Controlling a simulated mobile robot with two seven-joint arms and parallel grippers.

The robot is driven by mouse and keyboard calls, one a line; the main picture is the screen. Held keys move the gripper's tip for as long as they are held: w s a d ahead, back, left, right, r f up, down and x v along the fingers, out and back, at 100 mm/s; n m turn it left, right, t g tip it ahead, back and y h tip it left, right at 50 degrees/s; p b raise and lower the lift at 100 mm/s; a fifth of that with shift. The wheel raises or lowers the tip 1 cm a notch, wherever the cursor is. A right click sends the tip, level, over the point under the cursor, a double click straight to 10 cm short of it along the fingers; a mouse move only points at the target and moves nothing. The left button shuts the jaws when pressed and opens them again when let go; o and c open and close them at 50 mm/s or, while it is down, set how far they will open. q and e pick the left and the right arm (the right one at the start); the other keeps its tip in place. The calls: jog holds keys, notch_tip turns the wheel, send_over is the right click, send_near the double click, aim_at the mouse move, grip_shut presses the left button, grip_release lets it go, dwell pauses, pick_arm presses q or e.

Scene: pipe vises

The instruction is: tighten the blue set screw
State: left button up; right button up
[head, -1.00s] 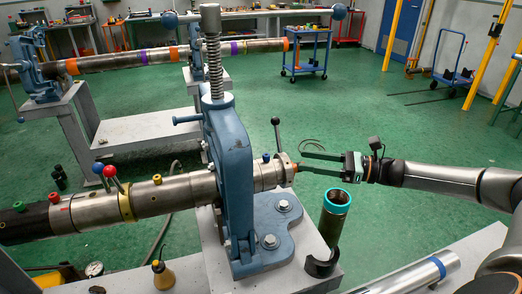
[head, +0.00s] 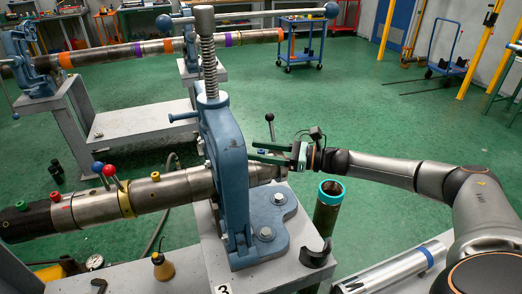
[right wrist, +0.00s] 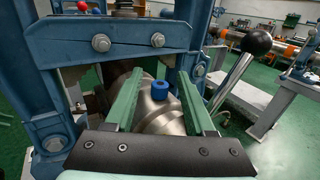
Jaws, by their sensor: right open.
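The blue set screw (right wrist: 160,89) stands on top of the silver pipe fitting (right wrist: 160,118) in the right wrist view. My right gripper (right wrist: 160,74) is open, with its green fingers on either side of the screw and a gap to it on both sides. In the head view the right gripper (head: 255,150) reaches in from the right over the pipe end, just right of the blue vise (head: 228,160); the screw is hidden there behind the fingers. My left gripper is not in view.
A black-knobbed lever (head: 270,120) rises behind the right gripper; its knob (right wrist: 257,41) shows close on the right in the wrist view. A teal-rimmed tube (head: 329,205) stands below my right arm. The vise frame (right wrist: 115,42) lies just ahead of the fingers.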

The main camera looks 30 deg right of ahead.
grip_shut()
dwell(0.3)
dwell(0.4)
